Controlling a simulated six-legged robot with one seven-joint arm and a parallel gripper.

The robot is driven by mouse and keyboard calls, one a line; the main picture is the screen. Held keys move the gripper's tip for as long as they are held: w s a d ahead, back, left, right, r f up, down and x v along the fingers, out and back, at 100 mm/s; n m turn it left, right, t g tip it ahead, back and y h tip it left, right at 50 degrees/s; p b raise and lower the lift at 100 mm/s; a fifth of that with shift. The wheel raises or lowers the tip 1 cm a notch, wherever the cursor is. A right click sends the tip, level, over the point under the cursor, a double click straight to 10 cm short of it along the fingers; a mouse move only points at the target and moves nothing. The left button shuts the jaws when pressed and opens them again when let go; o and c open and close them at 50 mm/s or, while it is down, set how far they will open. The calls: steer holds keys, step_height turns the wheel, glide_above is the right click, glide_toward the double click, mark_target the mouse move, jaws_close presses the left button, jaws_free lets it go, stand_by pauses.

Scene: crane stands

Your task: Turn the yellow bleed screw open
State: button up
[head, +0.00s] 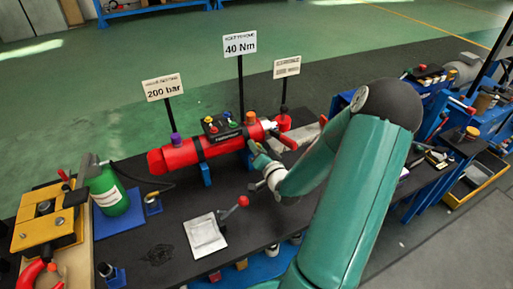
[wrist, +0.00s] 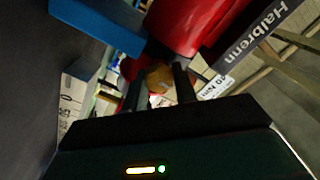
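A red cylinder (head: 180,153) lies on blue supports on the dark bench; its red body also shows at the top of the wrist view (wrist: 190,22). A yellow-brown rounded knob, apparently the bleed screw (wrist: 158,78), shows between the two dark fingers of my gripper (wrist: 158,86). The fingers stand apart with a gap. I cannot tell whether they touch the knob. In the head view my gripper is at the near side of the cylinder's right part, and the knob is not clearly visible there. An orange-yellow cap (head: 250,117) stands on top of the cylinder.
A purple cap (head: 176,139) and a black block with buttons (head: 217,124) sit on the cylinder. A red-knobbed lever (head: 242,202) and a white packet (head: 205,234) are nearby. A green bottle (head: 106,190) stands left. Signs on posts, one reading 40 Nm (head: 240,44), rise behind.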

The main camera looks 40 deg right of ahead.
steer(key=c, duration=0.3)
steer(key=shift+c, duration=0.2)
steer(key=shift+n, duration=0.3)
steer(key=n, duration=0.3)
steer(key=shift+w+a+n, duration=0.1)
steer(key=shift+n, duration=0.2)
steer(key=n, duration=1)
steer(key=shift+n, duration=0.4)
steer(key=n, duration=0.5)
steer(key=shift+n, duration=0.3)
